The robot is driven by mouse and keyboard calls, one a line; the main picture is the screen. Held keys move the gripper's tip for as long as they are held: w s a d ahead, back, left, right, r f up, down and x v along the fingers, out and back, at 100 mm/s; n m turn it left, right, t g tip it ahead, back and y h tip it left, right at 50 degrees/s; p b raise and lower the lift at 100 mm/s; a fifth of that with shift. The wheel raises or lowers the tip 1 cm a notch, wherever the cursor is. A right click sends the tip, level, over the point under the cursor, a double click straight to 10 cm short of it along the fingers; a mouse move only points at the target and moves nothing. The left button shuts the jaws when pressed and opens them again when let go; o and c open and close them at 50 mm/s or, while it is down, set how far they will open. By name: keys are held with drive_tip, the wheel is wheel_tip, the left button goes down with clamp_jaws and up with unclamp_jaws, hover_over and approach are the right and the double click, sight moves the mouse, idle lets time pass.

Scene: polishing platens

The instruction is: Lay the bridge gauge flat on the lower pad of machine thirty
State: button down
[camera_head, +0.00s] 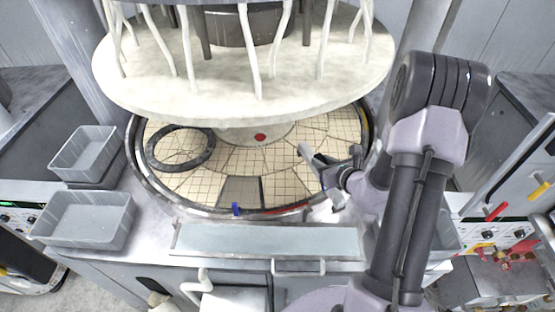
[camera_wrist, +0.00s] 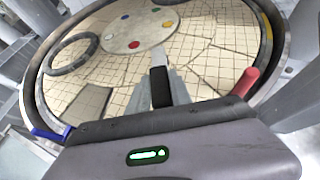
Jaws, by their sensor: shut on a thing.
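My gripper (camera_head: 342,170) is over the right part of the lower pad, shut on a slim pale grey bar, seemingly the bridge gauge (camera_head: 308,154). The bar points left, out past the jaws. In the wrist view the bar (camera_wrist: 158,58) rises from behind a black jaw part (camera_wrist: 161,88), seen nearly end-on, so its full shape is hidden. The lower pad (camera_head: 285,185) is a round cream surface with a grid and dark seams; it also fills the wrist view (camera_wrist: 210,65). I cannot tell whether the bar touches the pad.
A dark ring (camera_head: 152,150) lies on the pad's left. The pale upper platen (camera_head: 240,85) hangs above, over the central hub (camera_head: 240,135). A raised rim surrounds the pad, with a blue piece (camera_head: 236,209) and a red piece (camera_wrist: 244,82). Grey bins (camera_head: 85,222) stand left.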

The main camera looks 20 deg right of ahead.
drive_tip(key=w+a+f, duration=0.1)
drive_tip(key=w+a, duration=0.1)
drive_tip(key=w, duration=0.2)
drive_tip(key=w+a+f+p, duration=0.1)
drive_tip(key=w+a+f, duration=0.1)
drive_tip(key=w+a, duration=0.1)
drive_tip(key=w+a+f+p, duration=0.1)
drive_tip(key=w+a, duration=0.2)
drive_tip(key=w, duration=0.2)
drive_tip(key=shift+a+f, duration=0.2)
drive_tip(key=shift+f, duration=0.25)
drive_tip(key=c, duration=1.2)
unclamp_jaws()
drive_tip(key=shift+f, duration=0.1)
drive_tip(key=shift+o, duration=0.2)
drive_tip(key=shift+s+r, duration=0.25)
drive_tip(key=shift+r, duration=0.1)
drive_tip(key=v, duration=1.1)
drive_tip(key=shift+s, duration=0.3)
